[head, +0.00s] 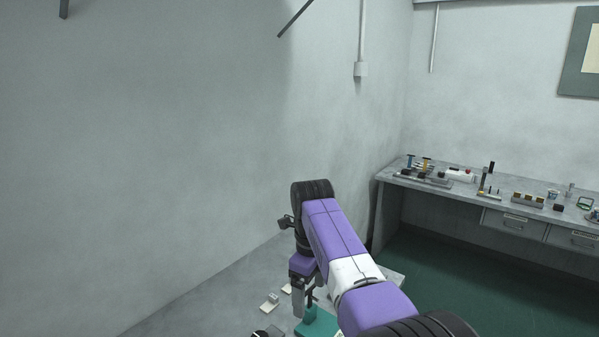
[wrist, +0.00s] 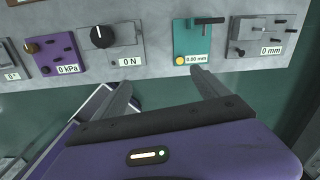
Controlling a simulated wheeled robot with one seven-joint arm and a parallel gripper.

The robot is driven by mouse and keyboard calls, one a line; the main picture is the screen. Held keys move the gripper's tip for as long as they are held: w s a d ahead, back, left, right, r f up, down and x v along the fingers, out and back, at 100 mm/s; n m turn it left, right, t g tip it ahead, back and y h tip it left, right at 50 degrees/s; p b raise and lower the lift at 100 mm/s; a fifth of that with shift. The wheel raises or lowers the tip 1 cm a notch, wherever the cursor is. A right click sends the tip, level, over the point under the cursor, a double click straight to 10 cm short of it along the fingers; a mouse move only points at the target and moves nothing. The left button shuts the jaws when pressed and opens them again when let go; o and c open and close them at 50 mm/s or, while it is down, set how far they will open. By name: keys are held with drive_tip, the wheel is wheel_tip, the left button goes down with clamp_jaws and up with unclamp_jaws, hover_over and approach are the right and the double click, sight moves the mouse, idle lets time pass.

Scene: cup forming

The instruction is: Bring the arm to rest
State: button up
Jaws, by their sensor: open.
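My gripper (wrist: 163,80) is open in the wrist view, its two grey fingers spread apart with nothing between them. The fingertips point toward a grey ledge (wrist: 150,66) that carries several gauges. The left finger is below the 0 N knob gauge (wrist: 112,38), and the right finger is just below the teal 0.00 mm gauge (wrist: 193,42). I cannot tell the gap between the fingers and the ledge. In the head view my purple arm reaches forward and bends down at its end. The gripper is small and partly hidden there, above a grey worktop (head: 215,312).
A purple 0 kPa gauge (wrist: 57,51) and a grey 0 mm gauge (wrist: 262,36) also sit on the ledge. A teal block (head: 318,322) lies low beside my arm. A grey bench (head: 465,188) with tools stands at right. The green floor (head: 430,270) before it is clear.

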drive_tip(key=w+a+r+n+t+y, duration=0.2)
drive_tip(key=w+n+t, duration=0.7)
drive_tip(key=w+n, duration=0.25)
drive_tip(key=s+d+f+n+t+y+b, duration=0.1)
drive_tip(key=s+d+f+n+t+b, duration=0.15)
drive_tip(key=s+f, duration=0.3)
drive_tip(key=s+d+f+n+t+b, duration=0.1)
drive_tip(key=s+d+f+n+t, duration=0.3)
drive_tip(key=s, duration=0.3)
drive_tip(key=s+d+f+n+h+b, duration=0.1)
drive_tip(key=s+d, duration=0.3)
drive_tip(key=s, duration=1.3)
drive_tip(key=s+d+f+n+h+b, duration=0.1)
drive_tip(key=s+d+f+n+b, duration=0.1)
drive_tip(key=s, duration=1.6)
drive_tip(key=s+d+f+n+g+h+b, duration=0.1)
drive_tip(key=s+d+n+b, duration=0.2)
drive_tip(key=s, duration=1.5)
drive_tip(key=d, duration=0.4)
drive_tip(key=shift+f, duration=0.4)
